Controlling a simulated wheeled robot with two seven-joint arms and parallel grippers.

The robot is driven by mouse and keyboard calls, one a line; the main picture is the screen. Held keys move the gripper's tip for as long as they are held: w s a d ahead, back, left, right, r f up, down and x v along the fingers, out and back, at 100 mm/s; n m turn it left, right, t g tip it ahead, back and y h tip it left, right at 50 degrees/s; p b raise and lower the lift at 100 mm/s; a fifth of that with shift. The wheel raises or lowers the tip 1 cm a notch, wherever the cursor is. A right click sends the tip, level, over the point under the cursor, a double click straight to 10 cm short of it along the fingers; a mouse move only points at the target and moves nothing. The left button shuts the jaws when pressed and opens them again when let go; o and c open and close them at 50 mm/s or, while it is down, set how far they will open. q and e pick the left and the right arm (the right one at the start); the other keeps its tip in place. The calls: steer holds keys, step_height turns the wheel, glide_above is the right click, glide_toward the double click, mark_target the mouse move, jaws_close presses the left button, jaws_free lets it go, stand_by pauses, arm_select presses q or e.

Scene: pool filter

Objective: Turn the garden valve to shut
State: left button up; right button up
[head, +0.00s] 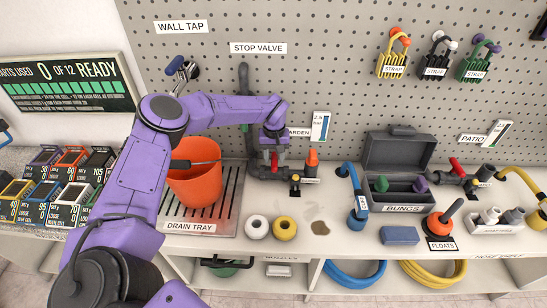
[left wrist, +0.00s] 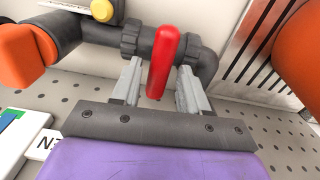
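The garden valve is a dark grey pipe fitting (head: 264,172) with a red handle (head: 274,161), low at the pegboard's foot behind the counter. Its label, partly covered by my arm, reads "ARDEN" (head: 299,132). My left gripper (head: 273,148) is over the valve, pointing down. In the left wrist view the red handle (left wrist: 163,65) stands between the two grey fingers (left wrist: 160,92), with a narrow gap showing on the sides. The fingers are open. The grey pipe (left wrist: 105,36) passes beyond them. My right gripper is in no view.
An orange bucket (head: 194,182) stands on the drain tray (head: 200,226), left of the valve. An orange-tipped fitting (head: 311,160) is close on the right. The patio valve (head: 455,165) is farther right. White and yellow rings (head: 285,229) lie in front.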

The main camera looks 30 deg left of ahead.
mark_target(274, 159)
arm_select(q)
steer(key=shift+s+f, duration=0.1)
steer(key=shift+f, duration=0.05)
step_height(274, 159, up, 6)
steer(key=p, duration=0.4)
steer(key=shift+p, duration=0.3)
steer(key=shift+d, duration=0.1)
